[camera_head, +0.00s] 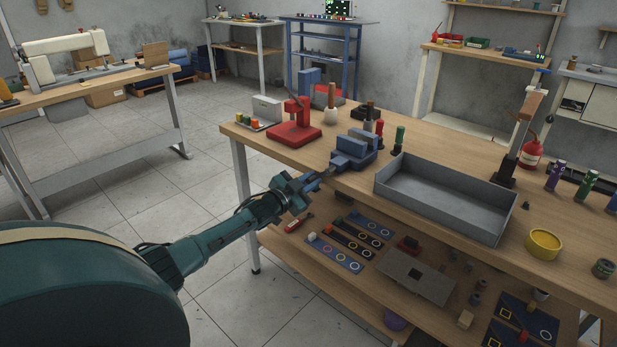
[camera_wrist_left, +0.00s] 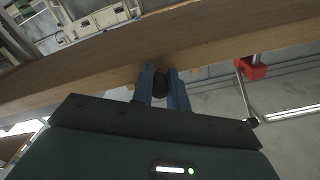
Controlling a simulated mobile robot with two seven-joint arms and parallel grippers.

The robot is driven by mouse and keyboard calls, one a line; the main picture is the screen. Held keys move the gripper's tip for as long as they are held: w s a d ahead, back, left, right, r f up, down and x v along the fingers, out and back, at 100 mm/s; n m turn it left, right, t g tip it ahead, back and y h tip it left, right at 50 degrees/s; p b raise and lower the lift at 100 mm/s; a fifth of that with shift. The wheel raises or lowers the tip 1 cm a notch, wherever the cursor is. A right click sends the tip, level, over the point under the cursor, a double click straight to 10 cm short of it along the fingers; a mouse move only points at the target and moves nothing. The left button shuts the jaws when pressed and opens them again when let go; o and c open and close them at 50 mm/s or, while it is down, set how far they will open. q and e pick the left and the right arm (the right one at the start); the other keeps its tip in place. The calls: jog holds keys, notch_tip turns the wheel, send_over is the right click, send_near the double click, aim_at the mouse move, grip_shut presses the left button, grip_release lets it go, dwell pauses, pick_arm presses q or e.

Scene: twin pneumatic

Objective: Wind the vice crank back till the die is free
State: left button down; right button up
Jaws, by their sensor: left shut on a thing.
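The blue-grey vice (camera_head: 356,148) stands at the front edge of the workbench, left of the grey tray. My left gripper (camera_head: 316,181) reaches in from the left, just in front of the bench edge and below the vice. It is shut on the crank's handle; in the left wrist view a dark rounded grip (camera_wrist_left: 160,86) sits between the two blue fingers. The rest of the crank is mostly hidden by the gripper. I cannot make out the die between the vice jaws at this size. My right gripper is not in view.
A grey open tray (camera_head: 446,203) lies right of the vice. A red press (camera_head: 296,126) stands to its left, and a green-topped cylinder (camera_head: 399,139) close by on its right. The bench's lower shelf (camera_head: 350,290) holds mats and small parts. Floor left of the bench is clear.

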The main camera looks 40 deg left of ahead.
pick_arm(q)
jog(key=shift+d+n, duration=0.2)
jog(key=shift+n, duration=0.7)
jog(key=c, duration=1.4)
grip_release()
jog(key=shift+f, duration=0.2)
jog(key=s+p, duration=0.1)
jog(key=s, duration=0.3)
jog(key=s+p, duration=0.1)
jog(key=s, duration=0.3)
jog(key=s+a+p, duration=0.1)
jog(key=s, duration=0.4)
jog(key=shift+s, duration=0.1)
